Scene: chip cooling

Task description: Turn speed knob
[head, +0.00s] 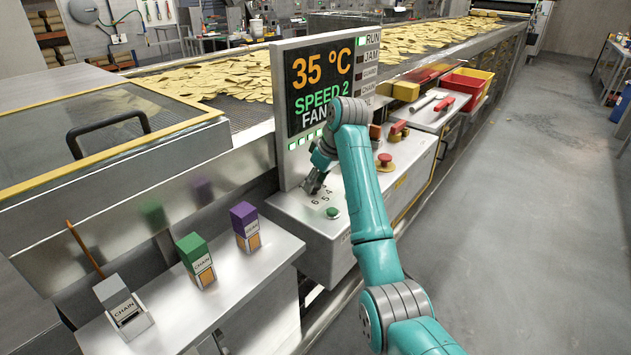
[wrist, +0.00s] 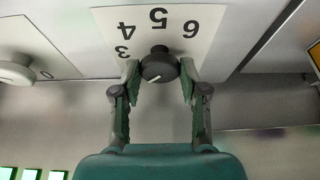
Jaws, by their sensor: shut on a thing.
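The speed knob (wrist: 158,68) is dark and round with a short white mark. It sits on a white dial plate (wrist: 212,28) with the digits 3, 4, 5 and 6 in view, upside down in the wrist view. My gripper (wrist: 159,76) has one finger on each side of the knob and is shut on it. In the head view my gripper (head: 315,183) reaches down to the sloped control panel (head: 310,228) and hides the knob. The display (head: 322,85) reads 35 °C and SPEED 2; my arm covers part of its FAN line.
A second, pale knob (wrist: 14,70) with a 0 beside it lies left in the wrist view. A green button (head: 333,212) and a red mushroom button (head: 385,160) flank my arm. Chain-labelled blocks stand on the left shelf (head: 228,297). The floor at right is open.

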